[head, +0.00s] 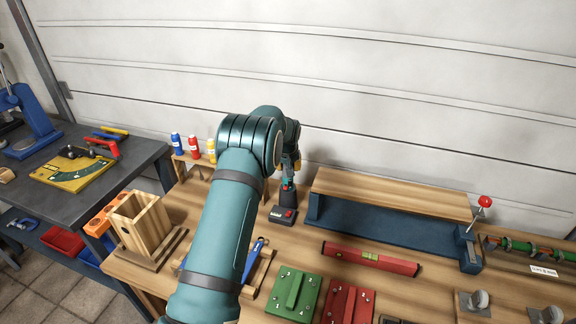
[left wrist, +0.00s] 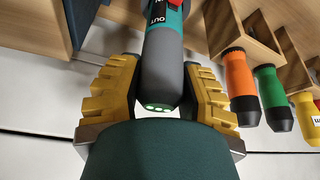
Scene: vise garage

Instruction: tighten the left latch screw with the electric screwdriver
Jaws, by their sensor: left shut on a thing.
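The electric screwdriver (head: 287,193), dark grey with teal and a red part, is upright in its small black stand (head: 282,215) at the back of the bench. In the left wrist view its grey and teal body (left wrist: 163,62) lies between the yellow finger pads of my left gripper (left wrist: 160,85), which is shut on it. In the head view my left gripper (head: 289,164) is mostly hidden behind my arm. A green plate (head: 294,294) and a red plate (head: 347,303) with small fittings lie at the front. I cannot tell which part is the left latch screw. My right gripper is not in view.
A wooden box (head: 139,222) stands left of my arm. Coloured bottles (head: 194,147) stand on a rack behind it. A red level (head: 370,259) lies to the right, before a long blue tool (head: 390,226). Handles hang from a wooden rack (left wrist: 243,32) in the left wrist view.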

